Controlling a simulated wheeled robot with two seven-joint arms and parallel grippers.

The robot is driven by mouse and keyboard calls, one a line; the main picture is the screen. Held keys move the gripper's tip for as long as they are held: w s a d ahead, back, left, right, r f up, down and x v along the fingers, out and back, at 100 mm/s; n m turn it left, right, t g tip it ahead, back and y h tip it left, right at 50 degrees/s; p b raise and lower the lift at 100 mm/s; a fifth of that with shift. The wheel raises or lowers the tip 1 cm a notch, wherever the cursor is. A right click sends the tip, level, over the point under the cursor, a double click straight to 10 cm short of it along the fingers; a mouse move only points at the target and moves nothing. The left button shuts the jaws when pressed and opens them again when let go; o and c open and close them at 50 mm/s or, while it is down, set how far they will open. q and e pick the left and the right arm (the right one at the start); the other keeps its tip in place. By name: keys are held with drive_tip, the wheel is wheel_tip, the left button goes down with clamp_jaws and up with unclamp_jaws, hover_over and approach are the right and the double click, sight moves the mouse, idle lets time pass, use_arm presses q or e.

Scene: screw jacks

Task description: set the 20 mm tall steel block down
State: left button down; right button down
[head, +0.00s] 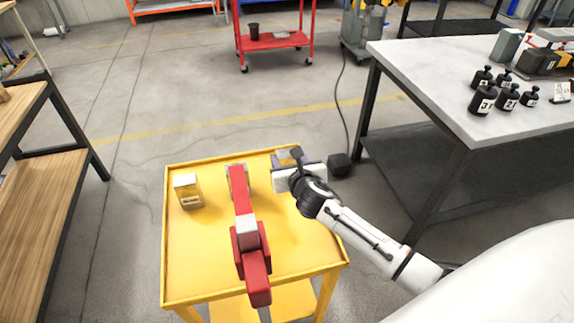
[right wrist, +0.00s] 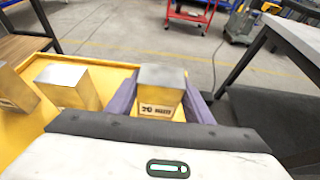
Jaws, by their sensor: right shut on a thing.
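My right gripper (head: 288,158) is at the back right corner of the yellow cart (head: 290,255). Its purple fingers are shut on a steel block (right wrist: 162,78), which shows closely in the right wrist view. The block is upright between the fingers, with a label reading 20 mm on its near face. I cannot tell whether its underside touches the cart top. My left gripper is not in view.
A steel block (head: 187,191) stands at the cart's left, and another (head: 233,175) stands behind a long red object (head: 255,265). The cart's front left is clear.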

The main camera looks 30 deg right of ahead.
wheel_tip(320, 180, up, 6)
drive_tip(key=shift+w+r+p, duration=0.1)
drive_tip(key=shift+r+p, duration=0.15)
drive_tip(key=shift+p, duration=0.25)
drive_tip(key=s+a+r+n+y, duration=0.1)
drive_tip(key=a+r, duration=0.2)
drive_tip(key=r, duration=0.6)
drive_tip(key=s+a+r, duration=0.1)
drive_tip(key=a+r, duration=0.2)
drive_tip(key=r, duration=0.6)
drive_tip(key=s+a+r+n+y, duration=0.2)
drive_tip(key=s+a+r, duration=0.2)
drive_tip(key=s+r, duration=0.3)
drive_tip(key=s, duration=0.4)
drive_tip(key=shift+s+a+r+y, duration=0.25)
drive_tip(key=shift+r+y, duration=0.05)
drive_tip(key=shift+r, duration=0.05)
drive_tip(key=shift+r, duration=0.1)
